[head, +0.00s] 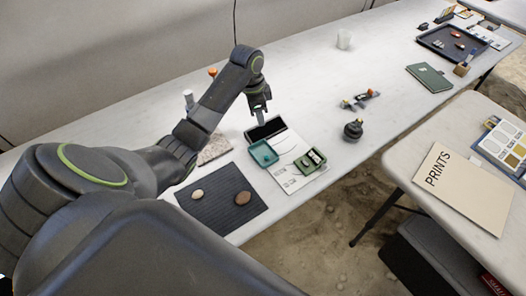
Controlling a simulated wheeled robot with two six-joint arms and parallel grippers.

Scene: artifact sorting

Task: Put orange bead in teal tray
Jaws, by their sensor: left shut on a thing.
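The teal tray (263,160) is a small square tray on a white printed sheet, and no bead can be made out in it. I cannot pick out the orange bead for certain anywhere in view. My right gripper is out of view.
A green tray (304,169) with small things stands right of the teal one. A dark mat (218,205) with two stones lies in front. A dark round object (353,130) stands to the right. The table's front edge is close; the table middle beyond is mostly clear.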

